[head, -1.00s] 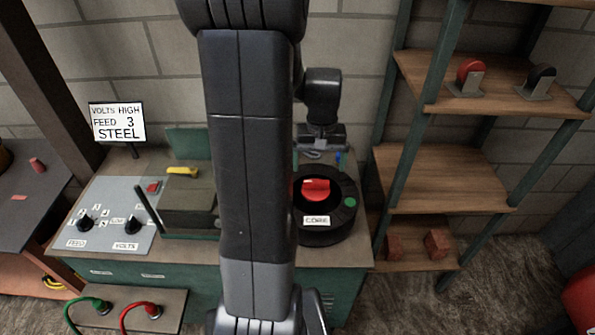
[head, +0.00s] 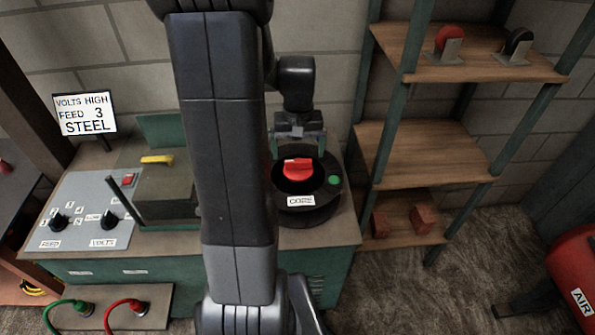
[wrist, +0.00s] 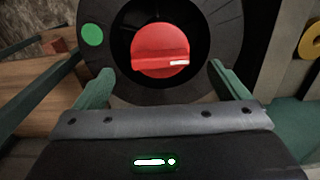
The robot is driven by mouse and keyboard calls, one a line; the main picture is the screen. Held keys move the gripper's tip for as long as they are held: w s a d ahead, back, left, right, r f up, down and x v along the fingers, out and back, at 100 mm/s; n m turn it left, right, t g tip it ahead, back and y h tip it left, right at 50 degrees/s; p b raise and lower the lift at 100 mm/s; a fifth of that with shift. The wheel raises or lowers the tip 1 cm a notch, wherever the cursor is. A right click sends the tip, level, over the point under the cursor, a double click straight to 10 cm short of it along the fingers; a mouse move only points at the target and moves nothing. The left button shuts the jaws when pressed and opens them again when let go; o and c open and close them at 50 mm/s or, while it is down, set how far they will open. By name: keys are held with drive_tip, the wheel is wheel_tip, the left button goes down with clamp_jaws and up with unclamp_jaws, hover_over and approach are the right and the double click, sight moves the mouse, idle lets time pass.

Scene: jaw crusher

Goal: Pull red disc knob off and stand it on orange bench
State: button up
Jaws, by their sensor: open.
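The red disc knob (head: 297,169) sits in the dark middle of a round black housing (head: 308,213) labelled CORE, on the green machine. In the wrist view the knob (wrist: 160,50) shows a raised bar across its face. My gripper (head: 299,150) is open and empty, just behind the knob in the head view. In the wrist view its two green fingers (wrist: 160,72) stand apart on either side below the knob, with no contact seen. At the left edge, a dark-topped bench (head: 12,205) with orange below is only partly in view.
A control panel (head: 85,205) with black knobs and a grey block with a yellow handle (head: 157,160) lie left of my arm. A shelf rack (head: 425,150) stands close on the right. A red AIR tank (head: 575,270) is at far right. Open floor lies in front.

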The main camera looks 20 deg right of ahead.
sight(298, 160)
wheel_tip(298, 160, down, 5)
drive_tip(key=b, duration=0.2)
drive_tip(key=shift+f+b, duration=0.1)
drive_tip(key=shift+b, duration=0.3)
drive_tip(key=shift+c, duration=0.2)
idle(0.6)
drive_tip(key=c, duration=1.3)
drive_tip(key=shift+r+p, duration=2.45)
drive_tip(key=shift+r, duration=0.65)
